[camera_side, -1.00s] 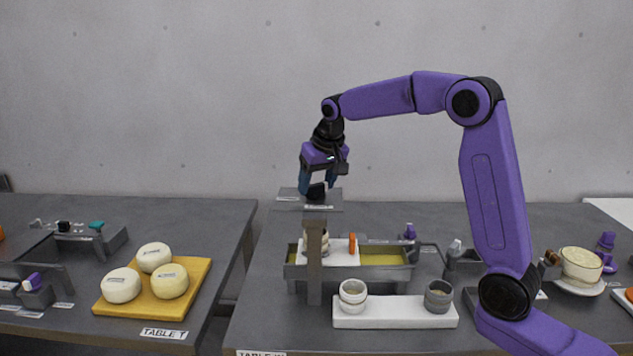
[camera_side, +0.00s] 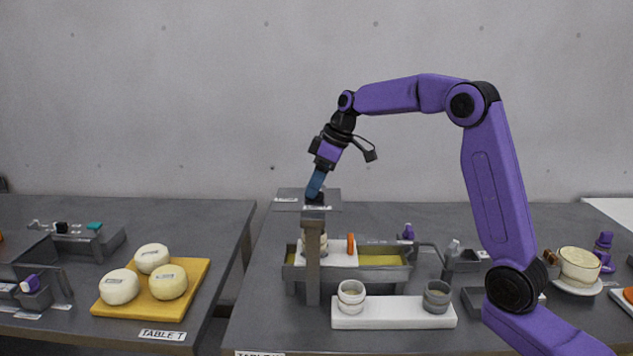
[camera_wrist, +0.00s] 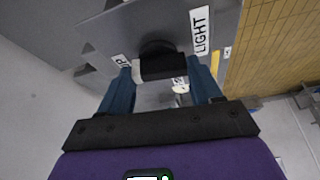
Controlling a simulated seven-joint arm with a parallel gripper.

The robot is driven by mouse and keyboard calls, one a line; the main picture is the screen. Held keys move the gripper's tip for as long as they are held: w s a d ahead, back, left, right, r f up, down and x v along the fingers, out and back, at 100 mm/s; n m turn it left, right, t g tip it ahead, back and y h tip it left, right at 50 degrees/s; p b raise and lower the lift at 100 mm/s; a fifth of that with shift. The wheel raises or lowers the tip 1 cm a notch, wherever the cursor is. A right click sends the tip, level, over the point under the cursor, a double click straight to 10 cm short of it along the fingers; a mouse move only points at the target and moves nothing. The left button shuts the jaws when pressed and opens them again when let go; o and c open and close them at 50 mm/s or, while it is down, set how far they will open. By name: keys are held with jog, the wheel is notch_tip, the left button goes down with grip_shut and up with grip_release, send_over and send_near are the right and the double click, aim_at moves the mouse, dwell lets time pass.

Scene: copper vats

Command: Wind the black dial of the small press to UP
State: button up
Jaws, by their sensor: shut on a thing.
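The small press has a grey top plate (camera_side: 285,200) on a post (camera_side: 313,270), above a trough on the middle table. Its black dial (camera_side: 315,198) is on that plate, partly hidden by my blue fingers. In the wrist view the dial (camera_wrist: 160,65) is a black bar on a round hub, held between my two fingers. My gripper (camera_side: 314,192) is shut on it, tilted, with the wrist up and to the right. In the wrist view the UP label (camera_wrist: 121,61) is by the left finger and the LIGHT label (camera_wrist: 200,32) by the right. A third label is partly hidden; the dial's pointer is unclear.
Below the plate is the trough (camera_side: 385,275) with a white board and an orange peg. A white tray (camera_side: 395,313) with two cups stands in front. A yellow board (camera_side: 190,300) with cheeses is on the left table.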

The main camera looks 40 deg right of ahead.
jog(key=shift+n, duration=0.7)
jog(key=shift+y, duration=0.3)
jog(key=o, duration=1.1)
jog(key=shift+c, duration=0.2)
jog(key=v, duration=1.7)
jog(key=shift+w+r, duration=0.3)
jog(key=shift+r, duration=0.05)
